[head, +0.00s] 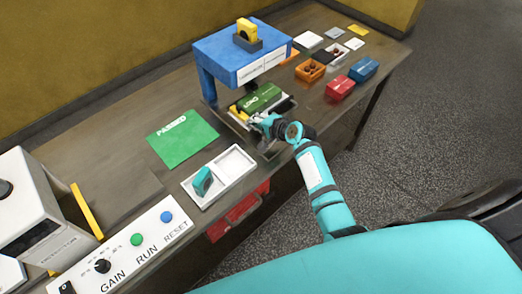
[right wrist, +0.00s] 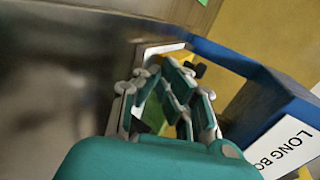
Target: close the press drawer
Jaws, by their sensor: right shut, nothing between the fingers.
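The blue press (head: 228,56) stands at the back of the bench. Its drawer (head: 287,105) sticks out at the front, pale-rimmed, with a green box (head: 262,97) marked in white letters in it. My right gripper (head: 262,122) is at the drawer's front edge, shut, with nothing between its fingers. Its teal-padded fingers (right wrist: 178,85) also show in the right wrist view, before the pale drawer rim (right wrist: 160,49) and the blue press side (right wrist: 225,58). Whether they touch the drawer I cannot tell. My left gripper is not in view.
A green mat (head: 183,137) and a white two-part tray (head: 237,162) with a teal item lie left of the drawer. An orange tray (head: 310,70), a red box (head: 340,88) and a blue box (head: 364,69) stand to the right. A control panel (head: 120,250) is front left.

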